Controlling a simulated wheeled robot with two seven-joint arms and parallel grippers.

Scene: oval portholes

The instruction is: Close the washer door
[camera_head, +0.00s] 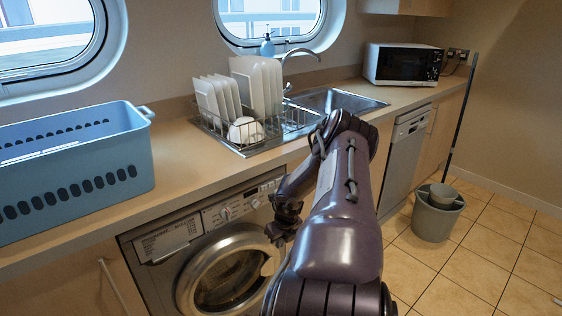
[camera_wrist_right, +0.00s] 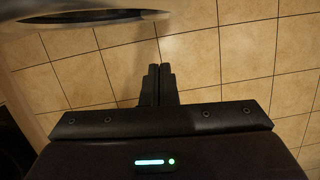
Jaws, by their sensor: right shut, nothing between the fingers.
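The washer (camera_head: 165,243) is a silver front-loader under the counter in the head view. Its round door (camera_head: 190,284) has a wide metal ring and a glass middle, partly hidden by my right arm. I cannot tell how far the door stands from the washer's front. In the right wrist view a curved grey and dark rim (camera_wrist_right: 60,38), likely the door, crosses the top left. My right gripper (camera_head: 277,240) is at the door's upper right in the head view. Its fingers (camera_wrist_right: 158,70) are together and empty, with floor behind them. My left gripper is not in view.
A blue basket (camera_head: 75,170) stands on the counter (camera_head: 185,160) at left. A dish rack (camera_head: 240,135) with plates, a sink (camera_head: 335,100) and a microwave (camera_head: 402,64) lie farther along. A grey bucket (camera_head: 437,215) stands on the tiled floor at right.

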